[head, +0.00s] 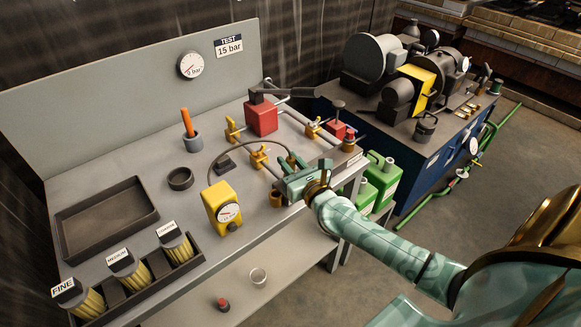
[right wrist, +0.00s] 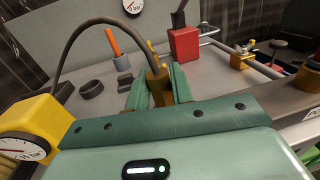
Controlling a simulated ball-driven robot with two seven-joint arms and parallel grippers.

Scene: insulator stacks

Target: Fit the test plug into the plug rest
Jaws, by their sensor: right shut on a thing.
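The brass test plug (right wrist: 158,86), with a dark hose from its top, is between the fingers of my right gripper (right wrist: 156,88) in the right wrist view. In the head view my right gripper (head: 291,163) is shut on it above the bench's front edge; the gripper mostly hides the plug there. The hose (head: 245,143) arches from the yellow gauge box (head: 222,207) to the plug. My left gripper is out of view.
A red block (head: 262,117) and brass clamps (head: 259,157) stand on the bench near the gripper. A black ring (head: 180,179), a cup with an orange handle (head: 192,141), an empty tray (head: 108,217) and a brush rack (head: 143,290) are to the left.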

